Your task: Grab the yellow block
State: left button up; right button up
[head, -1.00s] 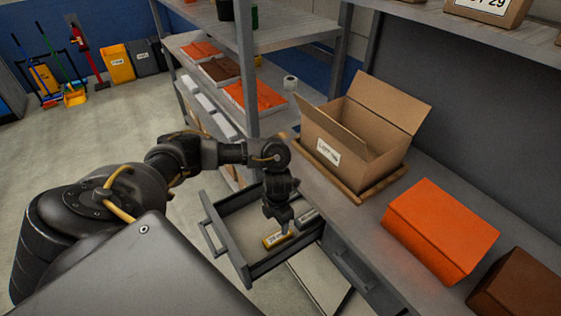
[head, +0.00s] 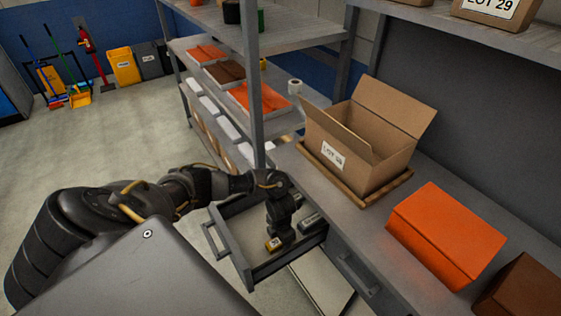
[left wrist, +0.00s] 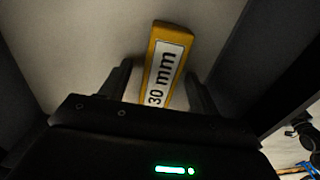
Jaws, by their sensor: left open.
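The yellow block (head: 273,243) lies in the open drawer (head: 231,251) under the workbench, and my left gripper hides most of it in the head view. In the left wrist view, the yellow block (left wrist: 165,65) carries a white label reading "30 mm". My left gripper (head: 281,238) points down into the drawer. In the left wrist view, its two open fingers (left wrist: 160,90) stand on either side of the block's near end, with gaps between. A grey block (head: 312,222) lies in the drawer to the right. My right gripper is not in view.
The drawer walls stand close around my left gripper. On the bench above are an open cardboard box (head: 350,165) on a wooden tray, an orange box (head: 445,235) and a brown box (head: 525,290). A shelf upright (head: 252,90) stands behind my arm.

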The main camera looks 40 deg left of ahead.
pick_arm(q)
jog(key=c, duration=1.1)
notch_tip(320, 180, up, 9)
jog(key=shift+w+r+p, duration=0.1)
jog(key=shift+p, duration=0.3)
jog(key=shift+r, duration=0.4)
